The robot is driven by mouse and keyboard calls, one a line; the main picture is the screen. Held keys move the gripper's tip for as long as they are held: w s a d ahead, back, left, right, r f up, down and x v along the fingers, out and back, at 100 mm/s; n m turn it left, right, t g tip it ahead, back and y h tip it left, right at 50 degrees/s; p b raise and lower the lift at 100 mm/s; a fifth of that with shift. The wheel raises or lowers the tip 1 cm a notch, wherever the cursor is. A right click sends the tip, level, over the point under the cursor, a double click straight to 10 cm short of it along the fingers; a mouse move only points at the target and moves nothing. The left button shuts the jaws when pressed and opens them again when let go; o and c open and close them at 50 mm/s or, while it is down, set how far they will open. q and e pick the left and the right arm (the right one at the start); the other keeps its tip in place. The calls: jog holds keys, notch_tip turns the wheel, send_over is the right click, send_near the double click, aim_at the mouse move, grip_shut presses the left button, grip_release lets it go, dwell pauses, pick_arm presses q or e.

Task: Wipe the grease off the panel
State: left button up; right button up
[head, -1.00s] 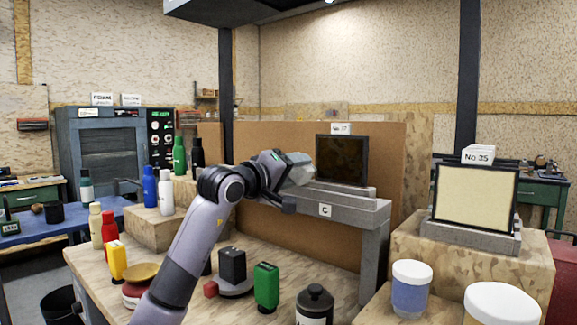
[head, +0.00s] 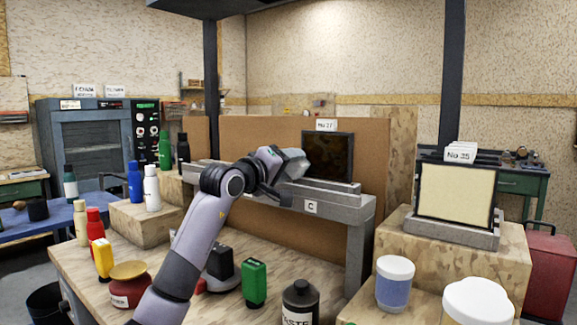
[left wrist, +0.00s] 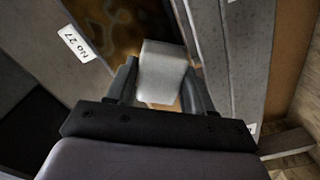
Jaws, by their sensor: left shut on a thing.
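The panel marked No 27 (head: 330,155) is dark brown and blotchy in a black frame. It stands upright on a grey stand marked C (head: 340,199). The panel also shows at the top of the left wrist view (left wrist: 112,22), with brown smears. My left gripper (head: 287,165) is just left of the panel. In the left wrist view my left gripper (left wrist: 162,88) is shut on a pale grey-white block (left wrist: 161,68), in front of the panel's lower part. I cannot tell whether the block touches it. My right gripper is not in view.
A cream panel marked No 35 (head: 455,192) stands on a wooden block at right. White-lidded jars (head: 394,282) stand at front right.

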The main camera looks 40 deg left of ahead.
pick_arm(q)
jog(key=shift+w+r, duration=0.1)
jog(key=shift+w, duration=0.25)
jog(key=shift+w+a+p, duration=0.15)
jog(key=shift+w+p, duration=0.4)
jog(key=shift+w, duration=0.15)
